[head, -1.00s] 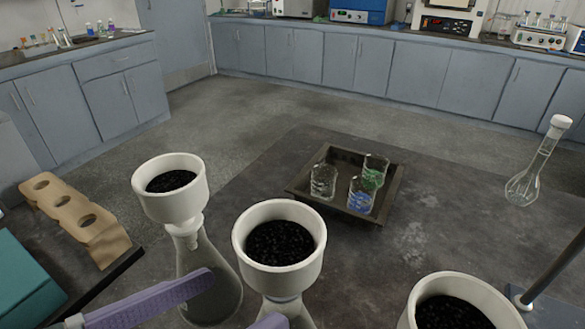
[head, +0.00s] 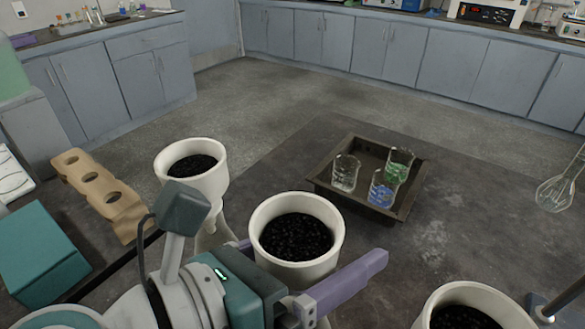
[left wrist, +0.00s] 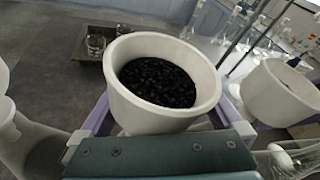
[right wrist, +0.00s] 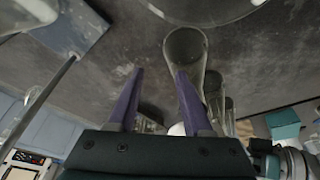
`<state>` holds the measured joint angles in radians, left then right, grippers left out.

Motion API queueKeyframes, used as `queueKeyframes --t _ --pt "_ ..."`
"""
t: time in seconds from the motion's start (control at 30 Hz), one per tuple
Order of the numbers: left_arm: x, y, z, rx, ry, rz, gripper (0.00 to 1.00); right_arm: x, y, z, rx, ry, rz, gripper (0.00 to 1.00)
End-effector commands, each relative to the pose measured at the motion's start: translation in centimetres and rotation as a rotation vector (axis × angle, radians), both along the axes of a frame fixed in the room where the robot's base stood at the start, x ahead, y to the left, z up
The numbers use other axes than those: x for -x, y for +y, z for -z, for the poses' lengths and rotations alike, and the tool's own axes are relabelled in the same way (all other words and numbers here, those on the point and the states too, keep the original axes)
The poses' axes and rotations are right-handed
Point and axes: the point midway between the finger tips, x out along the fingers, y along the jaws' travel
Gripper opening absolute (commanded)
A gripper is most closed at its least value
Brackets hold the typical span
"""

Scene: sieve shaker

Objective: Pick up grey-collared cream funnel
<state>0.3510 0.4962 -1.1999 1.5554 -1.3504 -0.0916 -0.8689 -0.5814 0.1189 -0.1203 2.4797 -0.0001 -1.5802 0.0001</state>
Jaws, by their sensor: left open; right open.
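Three cream funnels filled with black grains stand in the head view: one at left (head: 191,168), one in the middle (head: 297,262) and one at lower right (head: 470,300). Their collars are mostly hidden, so I cannot make out which one is grey. My left gripper (head: 312,252) is open, with its purple fingers on either side of the middle funnel, below its rim. Whether they touch it is unclear. In the left wrist view this funnel (left wrist: 160,115) fills the centre between the fingers. My right gripper (right wrist: 160,73) is open and empty in the right wrist view.
A dark tray (head: 340,203) with three small beakers stands behind the middle funnel. A brown wooden rack (head: 125,225) and a teal box (head: 40,255) lie at left. A glass flask (right wrist: 186,60) is close to my right fingers.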

Motion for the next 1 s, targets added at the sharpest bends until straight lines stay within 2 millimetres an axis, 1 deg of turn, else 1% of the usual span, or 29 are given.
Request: queueKeyframes --t 0.17,0.83,1.0 --pt "0.03 0.01 0.01 -0.001 0.001 0.000 0.99 -0.01 0.01 -0.02 0.000 -0.001 0.000 0.50" --pt "0.05 0.05 0.01 -0.001 0.001 0.000 0.23 -0.06 0.01 -0.04 0.000 -0.002 0.000 0.50" --pt "0.03 0.04 -0.04 0.000 0.000 0.000 0.23 -0.07 0.00 -0.05 0.000 -0.002 0.000 0.50"
